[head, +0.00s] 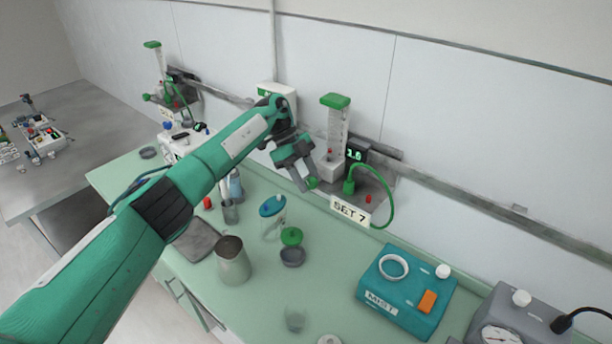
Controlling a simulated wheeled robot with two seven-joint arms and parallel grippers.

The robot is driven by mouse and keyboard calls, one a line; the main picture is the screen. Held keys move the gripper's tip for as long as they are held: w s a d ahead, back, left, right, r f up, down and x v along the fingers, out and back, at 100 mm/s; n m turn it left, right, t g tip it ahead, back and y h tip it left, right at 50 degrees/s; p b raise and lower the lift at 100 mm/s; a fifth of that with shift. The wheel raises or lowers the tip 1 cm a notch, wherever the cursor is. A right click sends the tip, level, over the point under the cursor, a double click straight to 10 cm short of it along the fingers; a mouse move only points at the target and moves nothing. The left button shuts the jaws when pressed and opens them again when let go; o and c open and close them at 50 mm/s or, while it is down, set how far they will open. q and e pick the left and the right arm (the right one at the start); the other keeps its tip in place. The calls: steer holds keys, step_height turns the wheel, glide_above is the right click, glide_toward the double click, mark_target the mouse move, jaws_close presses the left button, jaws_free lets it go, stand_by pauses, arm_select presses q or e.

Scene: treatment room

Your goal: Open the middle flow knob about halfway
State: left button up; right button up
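A flowmeter (336,128) with a clear tube, green cap and white base hangs on the wall rail. A small display (354,155) beside it reads 1.0, and a plate (350,211) below reads SET 7. A round green knob (313,183) sticks out at the lower left of its base. My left gripper (305,178) is at this knob, its fingertips touching it or very close; I cannot tell if they are closed on it. A second flowmeter (156,65) with a green cap is farther left. I cannot tell which knob is the middle one. My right gripper is not in view.
A green hose (389,190) loops right of the flowmeter. A white box (272,92) is behind my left wrist.

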arm_select(q)
steer(key=shift+w+r, duration=0.1)
steer(key=shift+w, duration=0.05)
steer(key=p+v, duration=0.1)
steer(key=v, duration=1.2)
steer(key=shift+a+r, duration=0.2)
steer(key=shift+r, duration=0.05)
